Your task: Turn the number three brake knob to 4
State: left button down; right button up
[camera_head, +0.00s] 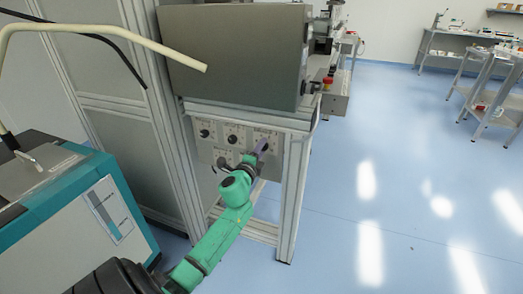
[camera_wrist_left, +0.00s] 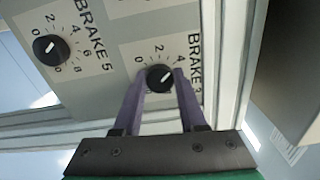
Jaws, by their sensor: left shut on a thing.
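The brake 3 knob (camera_wrist_left: 160,77) is a round black knob with a white mark, under the label BRAKE 3 in the left wrist view. Its mark slants to the upper right, roughly toward the 4. The numbers 0, 2 and 4 show around it; the rest of the scale is hidden. My left gripper (camera_wrist_left: 160,84) has its purple fingers on both sides of the knob, shut on it. In the head view my left gripper (camera_head: 261,147) reaches the right part of the knob panel (camera_head: 218,132) and hides most of that knob. My right gripper is not in view.
The brake 5 knob (camera_wrist_left: 50,49) sits beside it in the left wrist view. In the head view a grey box (camera_head: 235,60) overhangs the panel. A teal and grey cabinet (camera_head: 65,215) stands at the left. The blue floor (camera_head: 400,190) at the right is clear.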

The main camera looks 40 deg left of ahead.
pick_arm(q)
jog(key=shift+m, duration=1.2)
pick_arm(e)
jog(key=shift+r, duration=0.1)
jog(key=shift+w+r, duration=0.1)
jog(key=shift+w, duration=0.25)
pick_arm(q)
jog(key=shift+c, duration=2.3)
grip_release()
